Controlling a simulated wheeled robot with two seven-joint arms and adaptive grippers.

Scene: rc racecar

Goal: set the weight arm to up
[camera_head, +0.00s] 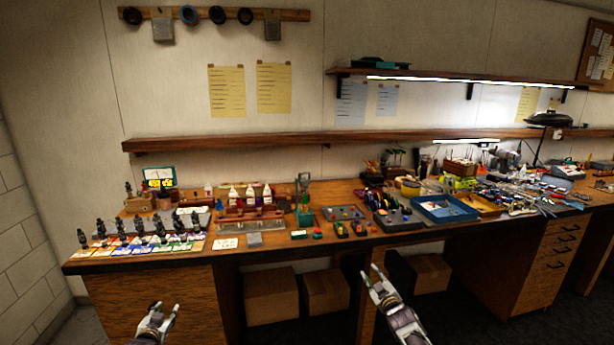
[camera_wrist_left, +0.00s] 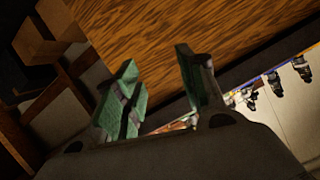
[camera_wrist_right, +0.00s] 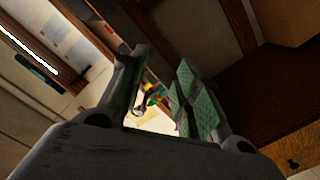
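I cannot tell for sure which part is the weight arm. A small green upright stand (camera_head: 304,200) with a bent top stands on the workbench (camera_head: 190,262), left of the bench's middle. It is too small to read the position of any arm on it. My left gripper (camera_head: 166,308) is open and empty, low in front of the bench's left end; its spread fingers show in the left wrist view (camera_wrist_left: 160,90). My right gripper (camera_head: 371,271) is open and empty in front of the bench, below the top's edge and right of the stand. Its parted fingers show in the right wrist view (camera_wrist_right: 160,85).
Several small dark figures (camera_head: 140,226) line the bench's left end. Bottles (camera_head: 250,195) in a rack stand left of the green stand. A blue tray (camera_head: 443,209) and scattered tools lie to the right. Boxes (camera_head: 271,296) sit under the bench. A shelf (camera_head: 330,138) runs above.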

